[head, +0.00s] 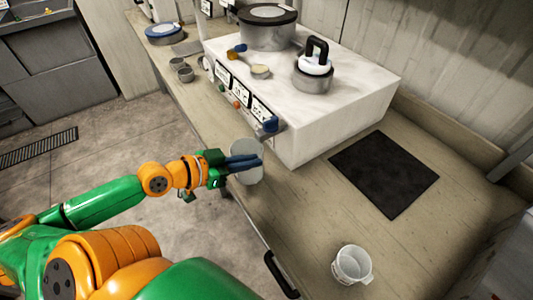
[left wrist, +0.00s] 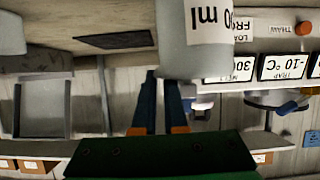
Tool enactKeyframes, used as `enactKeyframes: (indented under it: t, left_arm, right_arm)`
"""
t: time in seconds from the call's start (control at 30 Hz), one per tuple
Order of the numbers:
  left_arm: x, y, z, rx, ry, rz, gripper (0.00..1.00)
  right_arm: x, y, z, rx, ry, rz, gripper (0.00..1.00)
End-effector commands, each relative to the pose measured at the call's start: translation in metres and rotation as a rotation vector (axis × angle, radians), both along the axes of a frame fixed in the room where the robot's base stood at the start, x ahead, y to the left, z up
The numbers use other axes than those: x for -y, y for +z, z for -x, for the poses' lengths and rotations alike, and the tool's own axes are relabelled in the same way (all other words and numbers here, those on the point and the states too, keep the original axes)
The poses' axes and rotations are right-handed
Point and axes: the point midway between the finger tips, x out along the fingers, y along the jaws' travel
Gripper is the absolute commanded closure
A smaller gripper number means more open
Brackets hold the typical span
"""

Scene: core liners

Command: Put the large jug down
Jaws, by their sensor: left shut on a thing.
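My left gripper (head: 243,162) is shut on a grey-white jug (head: 246,149) over the counter's front edge, beside the white machine. In the left wrist view the jug (left wrist: 195,50) shows part of a label ending in "ml", and the dark fingers (left wrist: 161,100) reach its side. Which part of the jug sits between the fingers is hidden. I cannot tell whether its base touches the counter. A second, white jug (head: 352,265) stands upright and apart on the counter at the lower right. My right gripper is not in view.
The white machine (head: 330,118) carries a pot (head: 268,28) and a lidded vessel (head: 313,76). A black mat (head: 384,173) lies on the counter (head: 300,210). Bare counter lies between the mat and the second jug. A dark handle (head: 281,274) juts from the counter front.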

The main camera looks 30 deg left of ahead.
Motion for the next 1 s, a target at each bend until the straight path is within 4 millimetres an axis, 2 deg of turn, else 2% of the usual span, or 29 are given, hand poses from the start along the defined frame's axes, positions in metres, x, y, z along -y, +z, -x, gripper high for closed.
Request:
enactKeyframes:
  t: [0.2, 0.47, 0.53, 0.63, 0.9, 0.93, 1.0]
  left_arm:
    - [0.009, 0.001, -0.028, 0.006, 0.006, 0.002, 1.0]
    - [0.018, 0.001, -0.048, 0.003, 0.005, 0.0, 1.0]
    - [0.018, -0.018, -0.048, -0.005, 0.007, 0.003, 1.0]
    - [0.018, -0.034, -0.048, -0.004, 0.007, 0.0, 1.0]
    - [0.018, -0.037, -0.048, -0.003, 0.005, -0.001, 1.0]
    - [0.018, -0.037, -0.047, -0.003, 0.005, -0.001, 0.82]
    - [0.018, -0.037, -0.047, -0.003, 0.005, -0.001, 0.63]
  right_arm:
    - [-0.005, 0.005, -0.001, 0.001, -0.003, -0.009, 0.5]
    - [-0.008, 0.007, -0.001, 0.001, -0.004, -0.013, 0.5]
    - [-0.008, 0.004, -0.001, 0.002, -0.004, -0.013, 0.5]
    - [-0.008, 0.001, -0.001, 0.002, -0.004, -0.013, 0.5]
    - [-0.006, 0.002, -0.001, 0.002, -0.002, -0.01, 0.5]
    - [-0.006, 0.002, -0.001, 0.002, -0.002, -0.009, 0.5]
    - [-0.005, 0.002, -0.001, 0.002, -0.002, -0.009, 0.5]
